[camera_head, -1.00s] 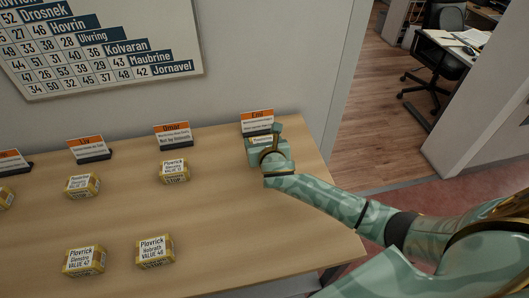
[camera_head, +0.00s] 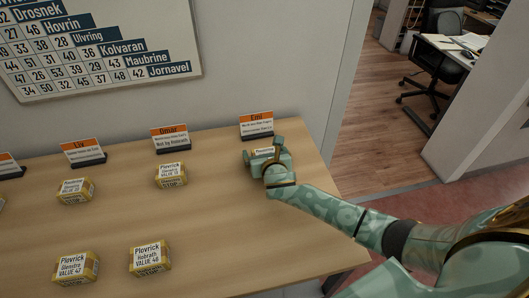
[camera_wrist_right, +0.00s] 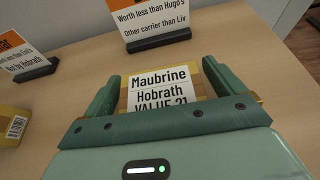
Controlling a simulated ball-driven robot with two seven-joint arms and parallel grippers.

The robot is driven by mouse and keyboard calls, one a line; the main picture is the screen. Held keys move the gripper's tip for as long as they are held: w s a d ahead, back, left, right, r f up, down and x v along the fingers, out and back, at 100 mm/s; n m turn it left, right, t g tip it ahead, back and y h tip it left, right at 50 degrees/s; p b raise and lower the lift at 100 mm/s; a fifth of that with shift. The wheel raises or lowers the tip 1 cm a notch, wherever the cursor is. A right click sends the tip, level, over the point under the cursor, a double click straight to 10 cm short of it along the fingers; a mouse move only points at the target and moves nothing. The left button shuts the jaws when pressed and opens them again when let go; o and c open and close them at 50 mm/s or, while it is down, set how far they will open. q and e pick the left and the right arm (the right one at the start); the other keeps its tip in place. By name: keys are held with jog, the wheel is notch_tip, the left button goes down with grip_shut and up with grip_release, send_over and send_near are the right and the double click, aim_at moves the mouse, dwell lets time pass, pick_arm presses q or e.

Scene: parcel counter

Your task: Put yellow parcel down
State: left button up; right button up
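The yellow parcel (camera_head: 263,151) is at the right end of the counter, in front of the Emi sign (camera_head: 256,126). In the right wrist view the parcel (camera_wrist_right: 163,92) has a white label reading Maubrine, Hobrath, VALUE 21. My right gripper (camera_head: 264,158) is around it, with one green finger close against each side, and looks shut on it. The fingers (camera_wrist_right: 163,88) also show in the wrist view. The parcel is at or very near the counter top; its underside is hidden. My left gripper is not in view.
Yellow parcels stand before the Omar sign (camera_head: 170,138) and the Liv sign (camera_head: 83,152). Two Plovrick parcels, Hobrath (camera_head: 150,258) and Glenstro (camera_head: 76,268), lie nearer the front edge. The wooden counter (camera_head: 235,225) is clear at front right.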

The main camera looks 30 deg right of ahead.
jog(key=shift+s+r, duration=0.1)
jog(key=shift+r, duration=0.15)
jog(key=p+v, duration=0.4)
jog(key=v, duration=0.7)
jog(key=shift+s+a+r, duration=0.1)
jog(key=shift+s+a, duration=0.1)
jog(key=shift+s, duration=0.2)
